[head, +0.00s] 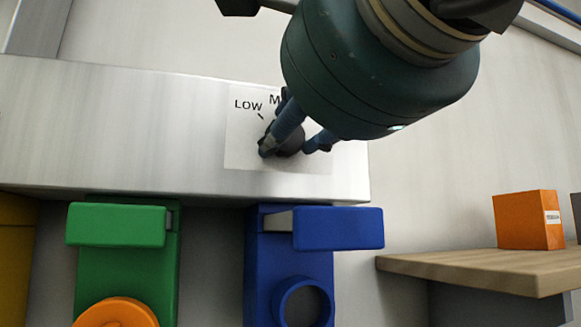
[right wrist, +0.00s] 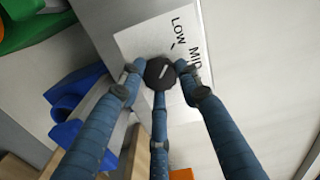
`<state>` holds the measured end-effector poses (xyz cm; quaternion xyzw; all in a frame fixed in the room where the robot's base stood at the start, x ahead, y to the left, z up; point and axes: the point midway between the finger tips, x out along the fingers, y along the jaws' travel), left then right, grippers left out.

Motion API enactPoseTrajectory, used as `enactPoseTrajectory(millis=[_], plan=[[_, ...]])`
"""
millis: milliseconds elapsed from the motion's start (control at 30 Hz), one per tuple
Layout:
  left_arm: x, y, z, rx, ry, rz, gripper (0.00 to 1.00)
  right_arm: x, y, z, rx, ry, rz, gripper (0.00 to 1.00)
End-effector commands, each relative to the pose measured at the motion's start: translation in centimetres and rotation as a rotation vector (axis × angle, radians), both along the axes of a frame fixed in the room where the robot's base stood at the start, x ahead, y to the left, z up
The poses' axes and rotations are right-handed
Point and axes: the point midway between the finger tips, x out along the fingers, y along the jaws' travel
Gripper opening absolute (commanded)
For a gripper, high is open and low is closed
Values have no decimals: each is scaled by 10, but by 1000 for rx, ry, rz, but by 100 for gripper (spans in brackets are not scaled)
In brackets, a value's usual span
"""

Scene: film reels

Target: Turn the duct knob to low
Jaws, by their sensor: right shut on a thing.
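The duct knob (head: 292,138) is small, round and black. It sits on a white label plate (head: 240,150) on the front of a long metal duct (head: 150,130). The plate reads LOW, and MID is partly hidden by my arm in the head view. My right gripper (head: 291,147) is shut on the knob, its blue fingers around it. In the right wrist view the knob (right wrist: 160,72) lies between the fingertips and shows a short white line. The line slants toward the printed LOW and MID side; which mark it meets I cannot tell. My left gripper is not in view.
Below the duct are a green device (head: 130,260) with an orange round part (head: 115,312) and a blue device (head: 262,260) with a round ring. A wooden shelf (head: 480,268) at the right holds an orange box (head: 520,220). The wall right of the duct is bare.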

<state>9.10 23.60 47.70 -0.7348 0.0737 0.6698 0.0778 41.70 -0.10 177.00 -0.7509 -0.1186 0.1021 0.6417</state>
Motion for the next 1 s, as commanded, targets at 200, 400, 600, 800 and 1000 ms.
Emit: enactPoseTrajectory(millis=[200, 400, 600, 800, 1000], plan=[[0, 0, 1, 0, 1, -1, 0, 1, 0, -2, -49, -11, -2, 8], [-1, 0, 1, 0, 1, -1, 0, 0, 0, -2, -59, -15, -2, 8], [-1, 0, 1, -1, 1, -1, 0, 1, 0, -1, -58, -15, -2, 7], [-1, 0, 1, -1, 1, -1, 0, 0, 0, -1, -56, -16, -1, 52], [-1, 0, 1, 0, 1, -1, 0, 0, 0, 0, -54, -17, -1, 52]])
